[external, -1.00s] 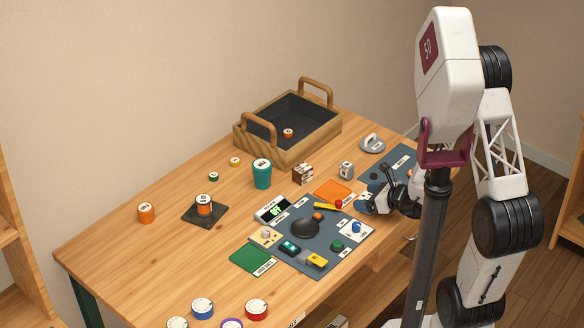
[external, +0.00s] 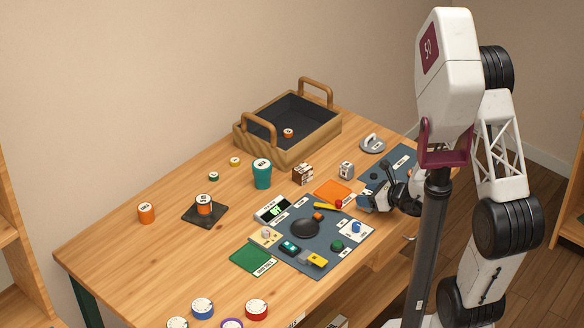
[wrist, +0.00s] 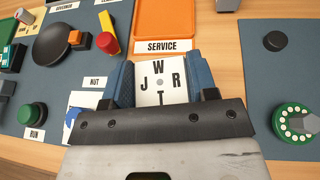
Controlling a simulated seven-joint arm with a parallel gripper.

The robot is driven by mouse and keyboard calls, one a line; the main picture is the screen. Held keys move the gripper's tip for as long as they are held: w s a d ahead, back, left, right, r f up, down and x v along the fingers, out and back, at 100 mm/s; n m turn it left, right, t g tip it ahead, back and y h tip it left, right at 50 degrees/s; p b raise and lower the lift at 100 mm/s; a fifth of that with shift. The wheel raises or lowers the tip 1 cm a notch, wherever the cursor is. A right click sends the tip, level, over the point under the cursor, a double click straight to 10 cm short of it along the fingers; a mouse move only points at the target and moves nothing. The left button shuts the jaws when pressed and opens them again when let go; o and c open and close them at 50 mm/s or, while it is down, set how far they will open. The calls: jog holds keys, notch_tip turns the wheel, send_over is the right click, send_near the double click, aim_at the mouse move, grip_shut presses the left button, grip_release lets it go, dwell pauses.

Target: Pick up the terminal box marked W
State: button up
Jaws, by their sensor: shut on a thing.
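A white square face with the letters W, J, R and T around its centre, the terminal box (wrist: 150,92), shows in the wrist view between my two blue finger pads. W is at its far edge, J at the left, R at the right and T nearest me, partly cut off by my gripper body. My gripper (wrist: 162,80) is shut on this box. In the external view my gripper (external: 368,203) is low over the table's right part, right of the dark mat. The box cannot be made out there. Whether it touches the table is unclear.
An orange tray (wrist: 168,14) with a SERVICE label lies just beyond the box. The dark mat (external: 325,262) with its pan, blocks and knobs is to the left. A green dial (wrist: 297,122) is on another mat to the right. A wooden crate (external: 245,137) stands at the back.

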jog(key=shift+r, duration=0.45)
notch_tip(320, 180, up, 2)
jog(key=shift+s+r, duration=0.1)
jog(key=s+d, duration=0.2)
jog(key=s, duration=0.5)
jog(key=s+d+r, duration=0.1)
jog(key=s+d, duration=0.2)
jog(key=s, duration=0.5)
jog(key=shift+d, duration=0.15)
jog(key=shift+w, duration=0.1)
